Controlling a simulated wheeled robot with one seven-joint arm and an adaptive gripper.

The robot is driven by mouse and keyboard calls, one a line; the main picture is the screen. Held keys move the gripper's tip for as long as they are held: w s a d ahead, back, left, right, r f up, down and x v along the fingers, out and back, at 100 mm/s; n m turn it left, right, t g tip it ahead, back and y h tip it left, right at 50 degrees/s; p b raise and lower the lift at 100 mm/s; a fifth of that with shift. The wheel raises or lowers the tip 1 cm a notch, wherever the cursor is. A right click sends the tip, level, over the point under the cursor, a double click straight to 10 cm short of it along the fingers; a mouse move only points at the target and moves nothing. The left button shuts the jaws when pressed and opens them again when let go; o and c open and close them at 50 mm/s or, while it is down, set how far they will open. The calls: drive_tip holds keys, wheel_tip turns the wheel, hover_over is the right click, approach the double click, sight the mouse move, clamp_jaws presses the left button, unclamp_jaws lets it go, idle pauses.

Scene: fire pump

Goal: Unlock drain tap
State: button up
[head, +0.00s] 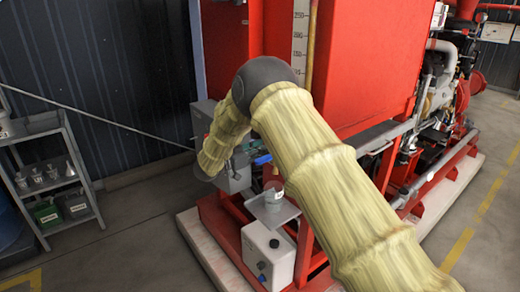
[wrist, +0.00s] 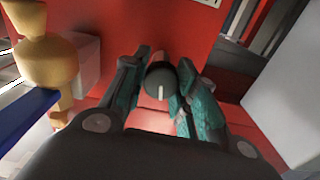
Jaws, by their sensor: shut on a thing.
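In the wrist view, my gripper (wrist: 160,88) has its two teal-padded fingers on either side of a dark round knob (wrist: 160,78) with a white line on its face. The fingers are closed on the knob, which sits in front of a red surface. A brass tap (wrist: 48,55) with a blue lever (wrist: 28,118) stands left of my gripper and apart from it. In the head view, a blue lever (head: 263,160) shows just left of my arm. My gripper's fingers and the knob are hidden there behind my arm.
A large red tank (head: 368,60) stands on a red frame on a pale plinth. A white box (head: 268,256) sits low on the frame, below a cup on a small shelf. A grey shelf rack (head: 52,172) stands at left. Grey floor between is clear.

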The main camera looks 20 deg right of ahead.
drive_tip(key=n+p, duration=0.1)
drive_tip(key=n, duration=0.3)
drive_tip(key=shift+r+n, duration=0.1)
drive_tip(key=shift+n, duration=0.2)
drive_tip(key=n+p, duration=0.2)
drive_tip(key=n, duration=0.2)
drive_tip(key=shift+w+n, duration=0.1)
drive_tip(key=shift+n, duration=0.2)
drive_tip(key=n+p, duration=0.1)
drive_tip(key=n, duration=0.3)
drive_tip(key=shift+a, duration=0.1)
drive_tip(key=shift+f+n+p, duration=0.15)
drive_tip(key=shift+n+p, duration=0.25)
drive_tip(key=shift+n, duration=0.65)
drive_tip(key=shift+f+n+p, duration=0.1)
drive_tip(key=shift+n+p, duration=0.25)
drive_tip(key=shift+n, duration=0.7)
drive_tip(key=o, duration=1)
drive_tip(key=shift+w, duration=0.1)
